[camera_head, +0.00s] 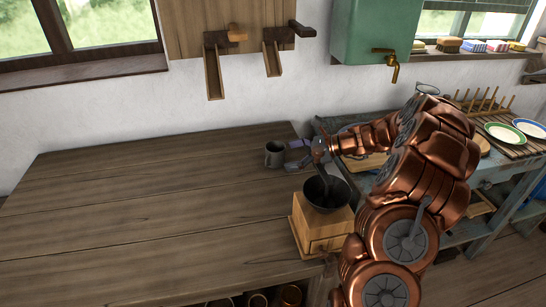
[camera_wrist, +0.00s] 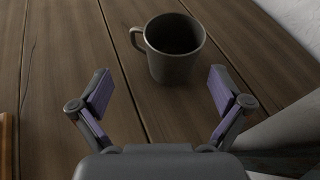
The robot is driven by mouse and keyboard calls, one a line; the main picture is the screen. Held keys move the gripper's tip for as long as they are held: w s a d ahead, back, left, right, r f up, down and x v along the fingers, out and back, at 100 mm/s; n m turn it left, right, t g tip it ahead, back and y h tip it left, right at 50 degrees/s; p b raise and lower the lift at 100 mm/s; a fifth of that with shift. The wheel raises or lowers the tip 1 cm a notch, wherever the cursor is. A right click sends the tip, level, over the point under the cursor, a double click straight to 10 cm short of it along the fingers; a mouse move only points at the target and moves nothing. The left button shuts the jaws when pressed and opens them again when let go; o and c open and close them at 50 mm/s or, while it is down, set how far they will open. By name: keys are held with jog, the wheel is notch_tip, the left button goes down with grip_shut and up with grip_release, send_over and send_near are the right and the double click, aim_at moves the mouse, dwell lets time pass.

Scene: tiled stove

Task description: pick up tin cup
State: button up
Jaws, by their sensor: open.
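The tin cup (camera_head: 274,154) is a small grey mug standing upright on the wooden table (camera_head: 150,190), near its right back part. In the wrist view the tin cup (camera_wrist: 172,62) stands just beyond the fingertips, with its handle on the left. It looks empty, though its inside is dark. My gripper (camera_head: 298,154) is to the right of the cup in the head view, with its fingers pointing at it. In the wrist view my gripper (camera_wrist: 162,90) is open, fingers spread wide with nothing between them. The cup lies ahead, roughly centred in the gap.
A wooden box grinder (camera_head: 322,230) with a dark bowl top stands at the table's right edge, below my arm. The white wall (camera_head: 150,105) rises close behind the cup. A green tank with a brass tap (camera_head: 385,60) hangs at upper right. The table's left is clear.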

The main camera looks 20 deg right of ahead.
aim_at(268, 159)
jog(key=shift+x, duration=3.9)
jog(key=shift+w, duration=0.1)
jog(key=shift+c, duration=0.2)
jog(key=shift+r, duration=0.1)
jog(key=c, duration=1.1)
